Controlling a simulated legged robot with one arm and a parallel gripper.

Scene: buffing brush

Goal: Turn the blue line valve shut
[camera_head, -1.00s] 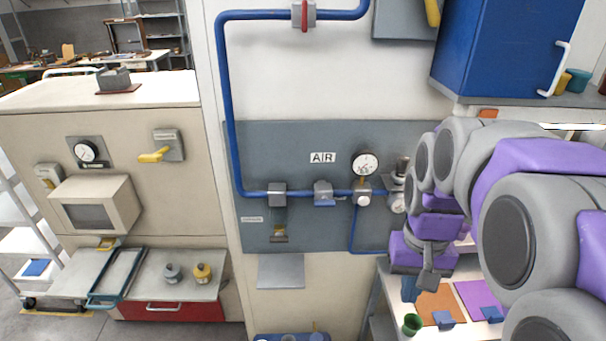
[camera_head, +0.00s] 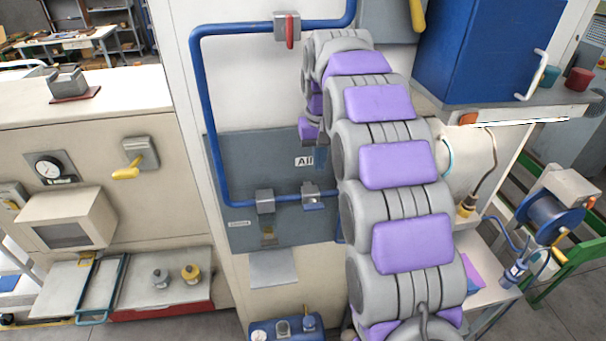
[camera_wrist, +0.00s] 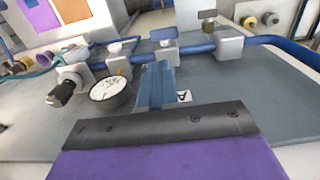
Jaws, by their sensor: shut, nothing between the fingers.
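The blue line is a blue pipe (camera_head: 208,110) running down the wall and along the grey panel. A grey valve block with a small blue handle (camera_head: 312,203) sits on its lower run; the handle seems to lie along the pipe. The block also shows in the wrist view (camera_wrist: 166,52), beyond my fingers. My gripper (camera_wrist: 158,72) is shut and empty, in front of the panel near the AIR label, apart from the valve as far as I can tell. In the head view my arm hides the gauge and most of the gripper.
A red-handled valve (camera_head: 289,29) sits on the upper pipe. Another block (camera_head: 265,202) is left of the blue handle. In the wrist view, a round gauge (camera_wrist: 110,92) and a dark knob (camera_wrist: 62,93) stand to the left.

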